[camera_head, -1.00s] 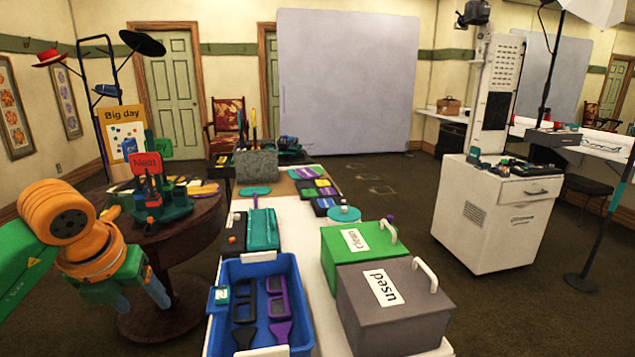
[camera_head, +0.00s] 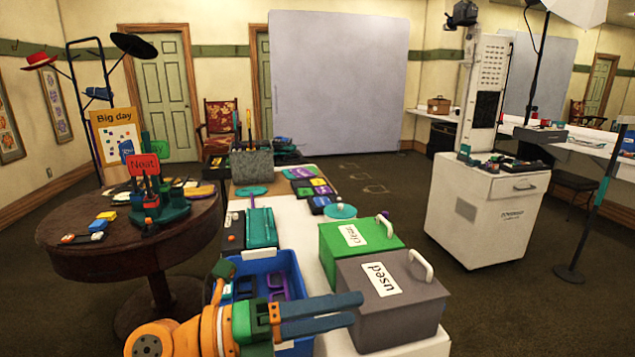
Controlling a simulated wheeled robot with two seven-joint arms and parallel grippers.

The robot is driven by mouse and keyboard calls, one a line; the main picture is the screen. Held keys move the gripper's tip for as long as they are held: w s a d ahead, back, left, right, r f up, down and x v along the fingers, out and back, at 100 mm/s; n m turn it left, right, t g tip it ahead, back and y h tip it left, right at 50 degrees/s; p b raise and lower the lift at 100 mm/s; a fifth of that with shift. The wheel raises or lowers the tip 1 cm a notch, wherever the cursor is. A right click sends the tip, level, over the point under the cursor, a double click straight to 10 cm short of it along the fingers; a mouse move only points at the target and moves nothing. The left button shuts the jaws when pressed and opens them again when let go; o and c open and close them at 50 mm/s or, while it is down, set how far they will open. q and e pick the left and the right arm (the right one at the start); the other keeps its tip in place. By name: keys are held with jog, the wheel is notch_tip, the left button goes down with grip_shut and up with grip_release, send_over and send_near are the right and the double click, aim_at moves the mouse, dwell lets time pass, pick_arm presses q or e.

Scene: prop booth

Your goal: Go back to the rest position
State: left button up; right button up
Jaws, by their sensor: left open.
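My left gripper (camera_head: 354,310) is in the low middle of the head view, at the end of an orange and green arm that comes in from the lower left. Its two grey-blue fingers point right, with a narrow gap between them and nothing seen held. It appears over the front part of the blue bin (camera_head: 293,263) and in front of the grey box marked "used" (camera_head: 405,318). It hides much of the bin's front and contents. Whether the fingers touch the box cannot be told. My right gripper is not in view.
A green box marked "clean" (camera_head: 327,250) stands behind the grey box on the white table (camera_head: 302,236). A round wooden table (camera_head: 75,256) with signs and props is at left. A white cabinet (camera_head: 470,222) stands at right. Dark floor (camera_head: 395,190) between is open.

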pick_arm(q)
jog(key=w+a+r+n+t+y, duration=0.1)
jog(key=w+a+n+t+y, duration=0.25)
jog(key=n+t, duration=0.55)
jog(key=w+a+r+n+t+y, duration=0.1)
jog(key=w+a+n+t+y, duration=0.3)
jog(key=n+t, duration=0.6)
jog(key=s+a+f+n+g+y, duration=0.2)
jog(key=a+f+n+g+y, duration=0.4)
jog(key=a+f+n+y, duration=0.65)
jog(key=s+f+n+g+h, duration=0.2)
jog(key=s+f+n+g, duration=0.2)
jog(key=s+f+g, duration=1.4)
jog(key=s+d+f+t+p, duration=0.1)
jog(key=s+f+t+p, duration=0.35)
jog(key=f, duration=1.25)
jog(key=s+a+f+g+p, duration=0.1)
jog(key=s+f, duration=0.2)
jog(key=s, duration=0.4)
jog(key=s+a+f+g+p, duration=0.1)
jog(key=s+f+p, duration=0.1)
jog(key=s+f, duration=0.2)
jog(key=s, duration=0.3)
jog(key=shift+p, duration=0.3)
